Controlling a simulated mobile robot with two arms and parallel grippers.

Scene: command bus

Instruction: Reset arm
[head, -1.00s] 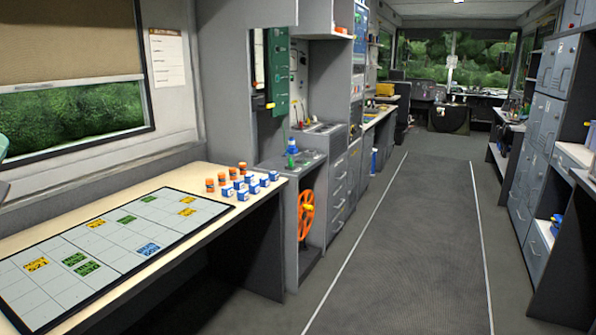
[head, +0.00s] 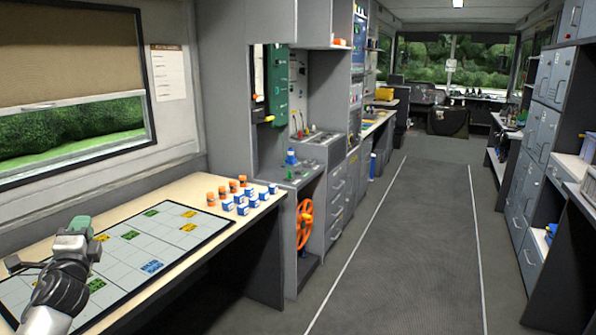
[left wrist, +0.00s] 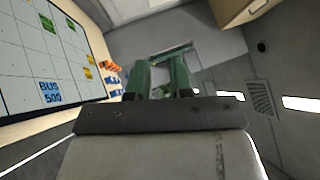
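My left arm comes in at the lower left of the head view. Its gripper (head: 80,226), with green fingers, is raised over the map board (head: 165,238) and hides part of it. In the left wrist view the two green fingers (left wrist: 159,74) stand apart with a narrow gap and nothing seen between them. My right gripper is not in view.
Several orange-capped pieces (head: 222,191) and blue-and-white blocks (head: 242,209) stand at the table's far end. An orange handwheel (head: 305,223) is beyond it. Lockers (head: 552,70) line the right; the aisle floor (head: 400,250) is clear.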

